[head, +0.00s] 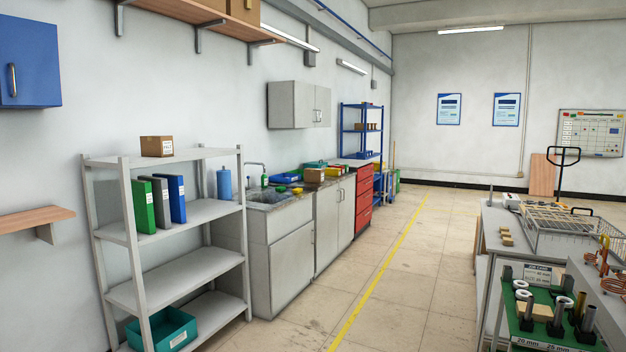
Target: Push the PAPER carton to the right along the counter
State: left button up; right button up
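A small brown carton (314,175) sits on the grey counter (292,196) beyond the sink, close to the base of a row of coloured bins. A second brown carton (152,146) with a white label stands on the top board of the grey shelf unit at the left. The print on both is too small to read, so I cannot tell which is the PAPER carton. Neither of my grippers is in view.
A sink (268,197) with a tap and green bottle is at the counter's near end. Blue bins (285,178) stand behind. A red drawer cabinet (363,198) follows the counter. The floor aisle (400,270) is clear; benches with racks stand at right.

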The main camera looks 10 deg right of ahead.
aim_at(312, 175)
jog(key=i+l+z, duration=0.35)
jog(key=i, duration=0.5)
jog(key=i+z, duration=0.35)
jog(key=i, duration=2.3)
jog(key=i+u, duration=0.1)
jog(key=i, duration=1.65)
